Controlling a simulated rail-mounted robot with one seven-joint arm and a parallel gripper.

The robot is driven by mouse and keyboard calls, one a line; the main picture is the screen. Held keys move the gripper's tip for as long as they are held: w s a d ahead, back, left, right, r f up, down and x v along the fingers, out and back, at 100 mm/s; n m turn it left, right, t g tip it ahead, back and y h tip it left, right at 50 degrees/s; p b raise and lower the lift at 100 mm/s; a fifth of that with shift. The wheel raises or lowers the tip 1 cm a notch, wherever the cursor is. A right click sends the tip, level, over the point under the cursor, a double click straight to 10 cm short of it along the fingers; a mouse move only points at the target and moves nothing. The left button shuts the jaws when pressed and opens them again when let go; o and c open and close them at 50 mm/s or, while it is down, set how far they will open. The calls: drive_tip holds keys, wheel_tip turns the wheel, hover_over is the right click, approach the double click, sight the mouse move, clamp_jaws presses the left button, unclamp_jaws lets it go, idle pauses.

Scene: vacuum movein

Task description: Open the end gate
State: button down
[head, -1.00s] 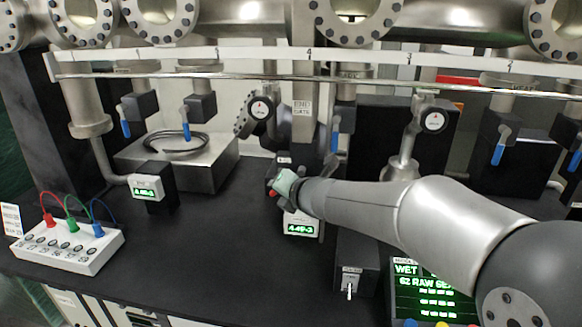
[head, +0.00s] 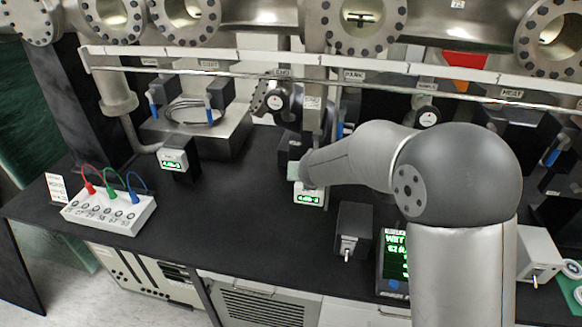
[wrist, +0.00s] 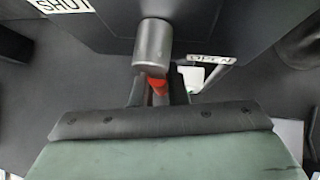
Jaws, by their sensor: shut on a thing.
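The end gate (head: 312,125) is a grey upright column with a small label, near the middle of the head view. A dark box (head: 291,146) stands at its foot. My gripper (wrist: 157,94) reaches in there from the right; my arm hides much of it in the head view. In the wrist view its dark fingers are shut on a red-tipped handle (wrist: 157,85), just below a grey cylinder (wrist: 153,43). A "SHUT" label (wrist: 66,4) is at upper left and an "OPEN" label (wrist: 208,60) is right of the cylinder.
A green readout (head: 309,197) stands just below my gripper. A white box with coloured leads (head: 110,212) is on the left, and a small switch box (head: 353,228) at front. The black bench (head: 235,225) is clear between them. Flanged pipes (head: 270,25) run overhead.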

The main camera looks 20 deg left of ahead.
drive_tip(key=shift+d, duration=0.15)
idle(0.4)
drive_tip(key=c, duration=1.4)
unclamp_jaws()
drive_tip(key=shift+c, duration=0.2)
drive_tip(key=p+v, duration=0.4)
drive_tip(key=v, duration=1.3)
drive_tip(key=shift+s+r, duration=0.15)
drive_tip(key=shift+s, duration=0.05)
